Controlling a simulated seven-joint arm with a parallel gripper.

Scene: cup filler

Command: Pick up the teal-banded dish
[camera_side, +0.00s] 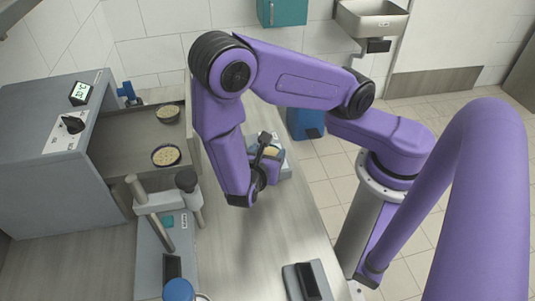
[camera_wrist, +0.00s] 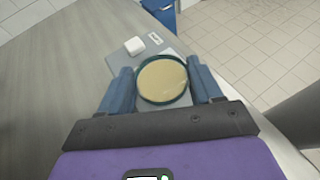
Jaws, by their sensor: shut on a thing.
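The teal-banded dish (camera_wrist: 162,82) is round, with a dark teal rim and pale yellow contents. My gripper (camera_wrist: 160,68) has one blue finger on each side of it and is shut on it. In the side view the dish (camera_side: 271,152) shows only in part beside my gripper (camera_side: 265,148), over a grey plate (camera_side: 284,170). I cannot tell whether the dish rests on the plate or hangs just above it.
Two more filled dishes, one at the back (camera_side: 168,113) and one in front (camera_side: 166,155), sit in the grey machine's bay at left. A clamp stand (camera_side: 165,197) is near the front. A white block (camera_wrist: 134,46) lies beyond the held dish. Bench (camera_side: 250,250) in front is mostly clear.

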